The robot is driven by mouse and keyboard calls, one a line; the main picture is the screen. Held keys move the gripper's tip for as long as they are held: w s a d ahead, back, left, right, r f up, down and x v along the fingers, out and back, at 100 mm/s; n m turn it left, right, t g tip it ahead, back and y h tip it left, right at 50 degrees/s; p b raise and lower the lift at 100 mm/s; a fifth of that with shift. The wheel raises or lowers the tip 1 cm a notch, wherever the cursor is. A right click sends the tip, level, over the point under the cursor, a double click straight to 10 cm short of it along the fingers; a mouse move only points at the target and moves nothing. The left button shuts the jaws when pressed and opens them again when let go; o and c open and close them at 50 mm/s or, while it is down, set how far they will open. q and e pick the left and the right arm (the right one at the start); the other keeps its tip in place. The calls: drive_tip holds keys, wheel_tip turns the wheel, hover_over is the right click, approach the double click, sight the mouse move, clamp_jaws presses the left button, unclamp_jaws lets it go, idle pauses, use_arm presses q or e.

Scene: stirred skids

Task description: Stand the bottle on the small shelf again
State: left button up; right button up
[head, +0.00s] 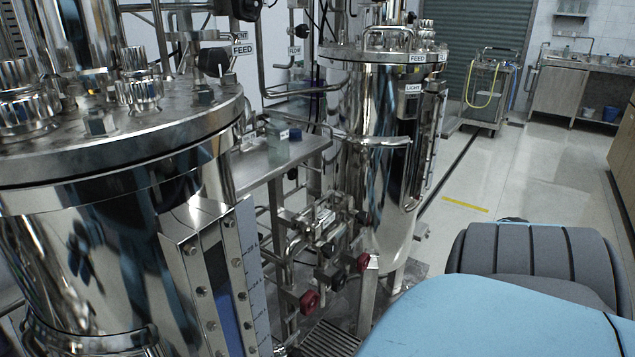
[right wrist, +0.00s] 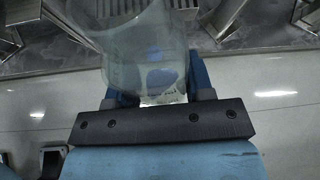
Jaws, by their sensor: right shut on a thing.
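In the right wrist view a clear, see-through bottle (right wrist: 135,52) is between the blue fingers of my right gripper (right wrist: 160,82). The gripper is shut on it. The bottle's upper end runs towards the top of the picture, so I cannot tell its full shape or tilt. In the head view a small metal shelf (head: 255,172) stands out between the two steel vessels. My right gripper and the held bottle are not visible in the head view; only my blue arm shows there. My left gripper is in neither view.
A greenish see-through container (head: 277,141) with a white label stands on the shelf, with a small blue item beside it. A large steel vessel (head: 120,230) is close at left, another (head: 375,150) behind the shelf. Valves and pipes (head: 325,245) crowd below. Open floor (head: 500,180) lies at right.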

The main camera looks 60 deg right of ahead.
drive_tip(key=w+g+p, duration=0.1)
drive_tip(key=g, duration=0.1)
drive_tip(key=shift+w+d+f+g, duration=0.1)
drive_tip(key=shift+w+g, duration=0.2)
drive_tip(key=shift+w, duration=0.1)
drive_tip(key=shift+w+d+f+g+y+p, duration=0.25)
drive_tip(key=shift+w+g+p, duration=0.55)
drive_tip(key=shift+p, duration=0.95)
drive_tip(key=shift+w+a+f+g+y+p, duration=0.1)
drive_tip(key=shift+w+f+g+p, duration=0.3)
drive_tip(key=shift+g+p, duration=1.05)
drive_tip(key=shift+w+d+f+g+y+p, duration=0.2)
drive_tip(key=shift+w+g+p, duration=0.45)
drive_tip(key=shift+p, duration=1.35)
drive_tip(key=shift+s+a+f, duration=0.1)
drive_tip(key=shift+a, duration=0.05)
